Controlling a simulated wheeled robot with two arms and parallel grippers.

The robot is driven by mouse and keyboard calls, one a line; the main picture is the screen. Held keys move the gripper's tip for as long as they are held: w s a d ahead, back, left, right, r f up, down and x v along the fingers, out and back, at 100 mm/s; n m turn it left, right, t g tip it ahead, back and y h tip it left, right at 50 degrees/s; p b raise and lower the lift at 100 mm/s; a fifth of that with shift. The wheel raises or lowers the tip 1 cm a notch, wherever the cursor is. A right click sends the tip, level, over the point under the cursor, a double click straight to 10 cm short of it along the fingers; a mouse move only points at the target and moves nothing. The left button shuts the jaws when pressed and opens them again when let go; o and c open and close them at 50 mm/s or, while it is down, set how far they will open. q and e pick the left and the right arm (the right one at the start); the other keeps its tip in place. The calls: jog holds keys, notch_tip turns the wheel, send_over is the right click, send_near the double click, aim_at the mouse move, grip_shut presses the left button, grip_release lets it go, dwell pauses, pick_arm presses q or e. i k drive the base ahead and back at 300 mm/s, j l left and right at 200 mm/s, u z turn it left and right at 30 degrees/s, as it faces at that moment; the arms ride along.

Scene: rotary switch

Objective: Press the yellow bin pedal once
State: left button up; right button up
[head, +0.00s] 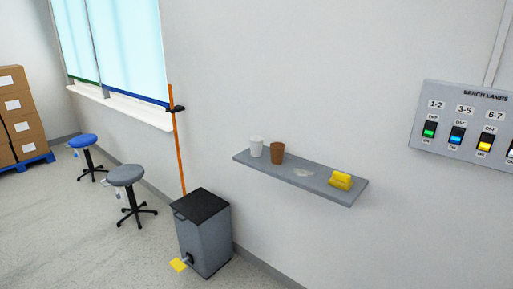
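A grey bin (205,240) with a black lid (200,205) stands on the floor against the wall, left of the middle in the head view. The lid looks shut. A yellow pedal (179,265) sticks out low at the bin's front left, close to the floor. Neither of my grippers shows in this view.
A grey wall shelf (313,184) holds a white cup, a brown cup and a yellow item. A switch panel (467,125) hangs at the right. A grey stool (127,176), a blue stool (84,141) and stacked boxes (18,110) stand left. Floor before the bin is clear.

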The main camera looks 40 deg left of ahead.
aim_at(178, 265)
jog(key=u, duration=2)
